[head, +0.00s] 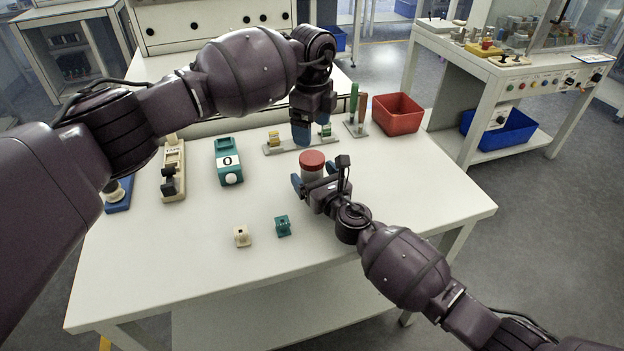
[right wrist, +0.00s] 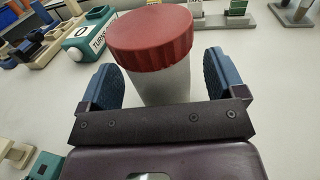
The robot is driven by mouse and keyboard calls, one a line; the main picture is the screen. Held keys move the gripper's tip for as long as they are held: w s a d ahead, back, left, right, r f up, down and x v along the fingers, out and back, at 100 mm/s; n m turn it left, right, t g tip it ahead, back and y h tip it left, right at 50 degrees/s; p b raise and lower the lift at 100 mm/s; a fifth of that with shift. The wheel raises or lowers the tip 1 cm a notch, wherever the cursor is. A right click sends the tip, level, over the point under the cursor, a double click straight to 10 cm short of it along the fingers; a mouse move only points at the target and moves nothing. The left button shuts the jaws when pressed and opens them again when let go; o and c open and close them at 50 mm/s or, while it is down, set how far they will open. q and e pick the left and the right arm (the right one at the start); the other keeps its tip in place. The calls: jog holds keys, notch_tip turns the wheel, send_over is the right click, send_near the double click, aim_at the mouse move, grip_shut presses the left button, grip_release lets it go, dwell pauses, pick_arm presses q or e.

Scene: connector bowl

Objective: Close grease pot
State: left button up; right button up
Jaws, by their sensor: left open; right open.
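The grease pot (head: 312,172) is a pale cylinder with a red ridged lid (head: 312,160) on top, upright on the white table. In the right wrist view the pot (right wrist: 163,85) stands between the two blue fingers, with the red lid (right wrist: 152,40) above it. My right gripper (head: 312,184) is open around the pot, with a gap visible at its right side. My left gripper (head: 302,135) is open, pointing down behind the pot and a little higher in the picture. Whether the lid is fully seated cannot be told.
A teal device marked 0 (head: 229,162) and a beige switch block (head: 173,170) stand at left. Small beige (head: 242,236) and teal (head: 283,226) connectors lie in front. A red bin (head: 397,114) and upright tools (head: 356,112) stand behind right. The front right table is clear.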

jog(key=shift+w+a, duration=0.25)
jog(key=shift+w, duration=0.1)
jog(key=shift+c, duration=0.5)
jog(key=c, duration=1.4)
pick_arm(q)
jog(key=shift+s+f, duration=0.1)
jog(key=shift+f, duration=0.1)
pick_arm(e)
grip_shut()
pick_arm(q)
jog(key=shift+s+d+f, duration=0.1)
jog(key=shift+d, duration=0.1)
jog(key=m, duration=1)
jog(key=shift+a+r, duration=0.1)
jog(key=shift+r, duration=0.2)
jog(key=m, duration=0.3)
jog(key=shift+a+m, duration=0.1)
jog(key=shift+m, duration=0.2)
